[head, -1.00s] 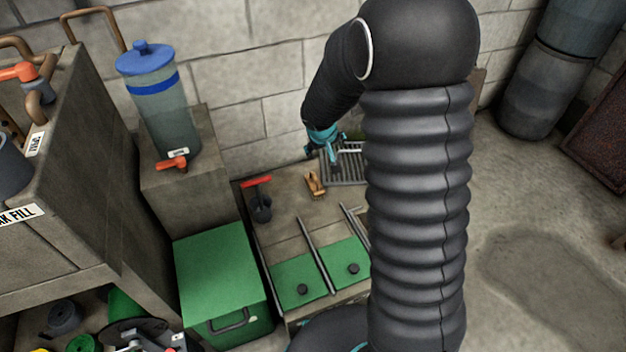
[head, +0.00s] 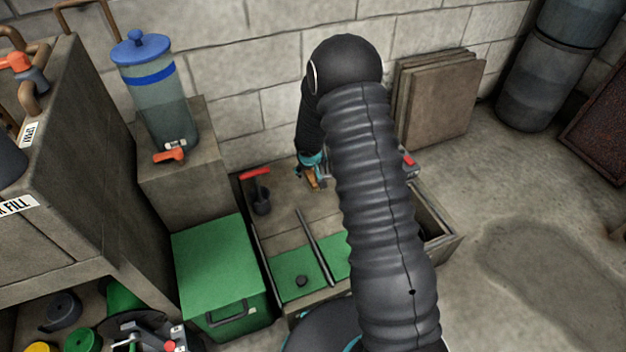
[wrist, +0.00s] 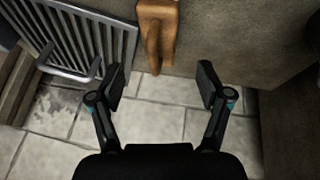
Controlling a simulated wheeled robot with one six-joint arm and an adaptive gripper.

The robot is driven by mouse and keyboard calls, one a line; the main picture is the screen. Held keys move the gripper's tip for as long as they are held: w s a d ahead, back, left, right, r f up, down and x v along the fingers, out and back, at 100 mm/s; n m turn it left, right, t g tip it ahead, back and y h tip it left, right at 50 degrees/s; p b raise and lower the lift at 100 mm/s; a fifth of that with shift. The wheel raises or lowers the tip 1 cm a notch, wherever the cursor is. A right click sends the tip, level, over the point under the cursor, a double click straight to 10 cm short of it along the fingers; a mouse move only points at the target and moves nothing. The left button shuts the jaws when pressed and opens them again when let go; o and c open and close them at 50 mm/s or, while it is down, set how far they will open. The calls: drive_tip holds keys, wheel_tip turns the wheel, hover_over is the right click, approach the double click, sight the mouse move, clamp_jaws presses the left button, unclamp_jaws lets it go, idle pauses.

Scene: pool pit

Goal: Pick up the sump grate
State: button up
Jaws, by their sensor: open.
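The sump grate (wrist: 82,38) is a grey metal grid of parallel bars with a raised bar handle (wrist: 75,70). It shows at the upper left of the wrist view; in the head view my arm hides it. My gripper (wrist: 162,80) is open and empty, its two fingers apart. The grate lies to the left of the fingers, with the handle close to the left finger but outside the jaws. In the head view my gripper (head: 313,172) is low over the back of the pit area, partly hiding a tan wooden object.
The tan wooden object (wrist: 157,28) is just ahead of the jaws. A dark cup with a red-handled tool (head: 260,195) stands to the left. A green box (head: 220,270) and a blue-lidded tank (head: 155,90) are farther left. Boards (head: 435,95) lean on the wall.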

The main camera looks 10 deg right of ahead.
sight(312, 175)
drive_tip(key=shift+w+f, duration=0.25)
drive_tip(key=shift+f, duration=0.35)
drive_tip(key=x, duration=0.2)
drive_tip(key=b+x, duration=0.1)
drive_tip(key=x, duration=0.1)
drive_tip(key=shift+s+d+f, duration=0.1)
drive_tip(key=shift+s+d, duration=0.05)
drive_tip(key=shift+s, duration=0.15)
drive_tip(key=shift+w+f, duration=0.3)
drive_tip(key=shift+f, duration=0.3)
drive_tip(key=c, duration=1.4)
drive_tip(key=shift+r, duration=0.1)
